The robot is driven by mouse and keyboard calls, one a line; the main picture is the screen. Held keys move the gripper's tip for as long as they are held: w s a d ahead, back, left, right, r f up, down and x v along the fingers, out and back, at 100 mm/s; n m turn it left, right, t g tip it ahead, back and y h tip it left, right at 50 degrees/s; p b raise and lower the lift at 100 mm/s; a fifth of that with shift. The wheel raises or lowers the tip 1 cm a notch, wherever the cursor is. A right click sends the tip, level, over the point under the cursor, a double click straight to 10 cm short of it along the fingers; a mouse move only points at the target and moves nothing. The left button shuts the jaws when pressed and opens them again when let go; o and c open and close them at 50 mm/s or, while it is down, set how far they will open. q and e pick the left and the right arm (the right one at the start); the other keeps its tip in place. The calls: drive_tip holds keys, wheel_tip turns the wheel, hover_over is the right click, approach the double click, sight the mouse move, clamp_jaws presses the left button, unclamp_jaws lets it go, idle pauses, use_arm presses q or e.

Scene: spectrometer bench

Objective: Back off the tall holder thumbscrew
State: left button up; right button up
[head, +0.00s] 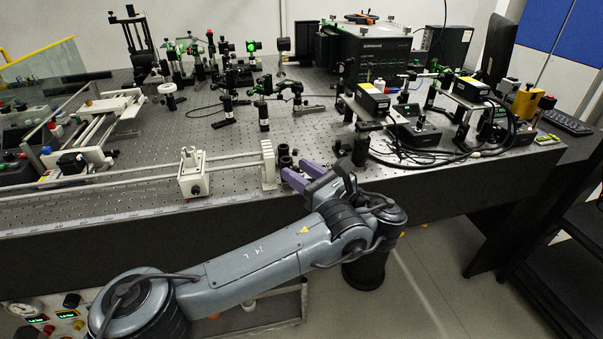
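My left gripper (296,168) has two purple fingers, pointing to the back left over the front edge of the bench. The fingers are apart, with a gap between them, and I see nothing held. Just beyond the fingertips stands a short stack of black cylindrical parts (284,153), which may be a post holder. I cannot tell whether the fingers touch it. Several other black posts stand on the bench, one of them (361,148) to the right of the gripper. I cannot make out the thumbscrew or tell which holder is the tall one. My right gripper is out of view.
A white ribbed block (267,160) at the end of a pair of rails stands close left of the gripper. A white carriage (194,174) sits on the rails. Black boxes and cables (415,132) crowd the right. Optics mounts fill the perforated bench (225,145) behind.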

use_arm(q)
clamp_jaws()
drive_tip(key=shift+r+n+p, duration=0.15)
drive_tip(key=shift+n+p, duration=0.4)
drive_tip(key=shift+n, duration=0.85)
drive_tip(key=shift+o, duration=0.7)
unclamp_jaws()
